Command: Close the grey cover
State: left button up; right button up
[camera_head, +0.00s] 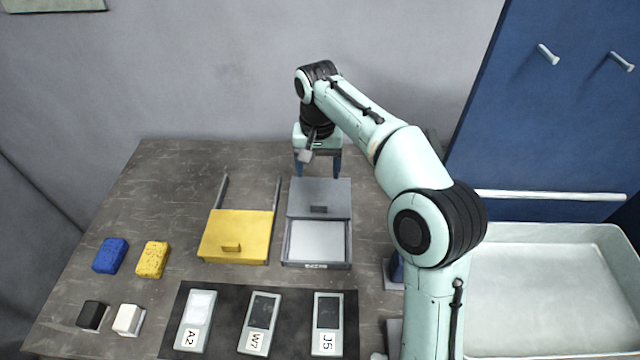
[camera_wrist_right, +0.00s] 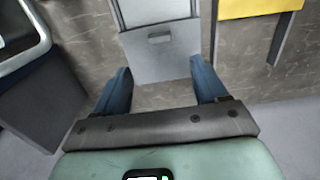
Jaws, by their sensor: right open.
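The grey cover (camera_head: 321,190) is a flat plate with a small handle, set back so it bares the front of its grey box (camera_head: 347,250), whose pale inside shows. The cover also shows in the wrist view (camera_wrist_right: 165,62). My right gripper (camera_head: 318,172) is open and empty at the cover's far edge, fingers pointing down. In the wrist view its two blue fingers (camera_wrist_right: 161,66) are spread near the two sides of that edge; I cannot tell whether they touch it. My left gripper is not in view.
A yellow cover (camera_head: 235,230) with bare rails behind it lies left of the grey one. Blue (camera_head: 110,256) and yellow (camera_head: 153,260) sponges, black and white blocks, and a dark mat (camera_head: 275,350) with labelled devices lie nearer. A white basin (camera_head: 540,290) stands right.

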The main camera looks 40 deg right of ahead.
aim_at(319, 204)
notch_tip(319, 204, down, 12)
jog(key=b, duration=0.2)
jog(key=shift+d+r+b, duration=0.1)
jog(key=shift+r+b, duration=0.1)
jog(key=shift+b, duration=0.15)
jog(key=shift+f, duration=0.7)
